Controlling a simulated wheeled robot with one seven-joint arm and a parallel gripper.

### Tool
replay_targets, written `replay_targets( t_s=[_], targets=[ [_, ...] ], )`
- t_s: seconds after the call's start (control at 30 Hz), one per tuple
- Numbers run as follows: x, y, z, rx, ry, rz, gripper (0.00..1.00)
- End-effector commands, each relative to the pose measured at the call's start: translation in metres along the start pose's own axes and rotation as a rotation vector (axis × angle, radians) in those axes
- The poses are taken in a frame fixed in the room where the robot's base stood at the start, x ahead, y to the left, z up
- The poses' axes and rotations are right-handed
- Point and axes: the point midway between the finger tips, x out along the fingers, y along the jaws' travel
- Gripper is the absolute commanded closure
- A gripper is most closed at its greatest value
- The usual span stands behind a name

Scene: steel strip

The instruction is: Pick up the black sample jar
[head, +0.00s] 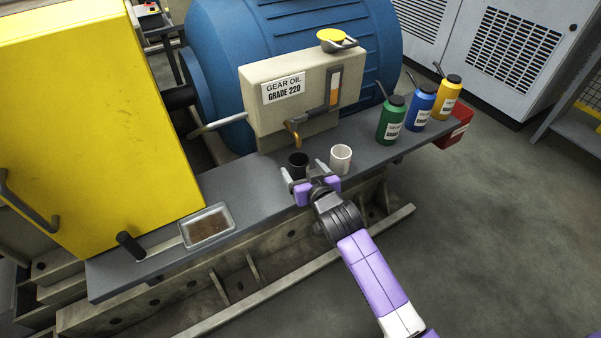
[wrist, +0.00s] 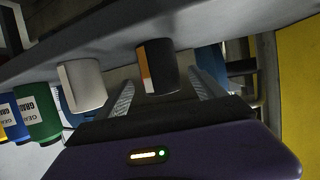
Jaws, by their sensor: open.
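The black sample jar (head: 298,160) stands upright on the grey steel shelf (head: 237,189), below the bent spout of the gear oil box. My gripper (head: 303,176) is at the shelf's front edge, right in front of the jar. Its jaws are open and point at the jar. In the wrist view, which is upside down, the black jar (wrist: 163,68) shows a white and orange patch on its side. It appears between the two fingers of my gripper (wrist: 160,80), with a gap on each side. How deep it sits between them is hard to tell.
A white jar (head: 341,157) stands close to the right of the black one. Green (head: 391,122), blue (head: 419,106) and yellow (head: 447,98) oil bottles stand farther right. The gear oil box (head: 303,100) rises behind.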

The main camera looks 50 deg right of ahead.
Motion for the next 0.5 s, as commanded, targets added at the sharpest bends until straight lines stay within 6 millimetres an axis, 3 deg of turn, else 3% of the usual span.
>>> replay_targets(
  t_s=[0.5],
  targets=[
    [0.062, -0.001, 0.006, 0.001, 0.001, -0.001, 0.21]
  ],
)
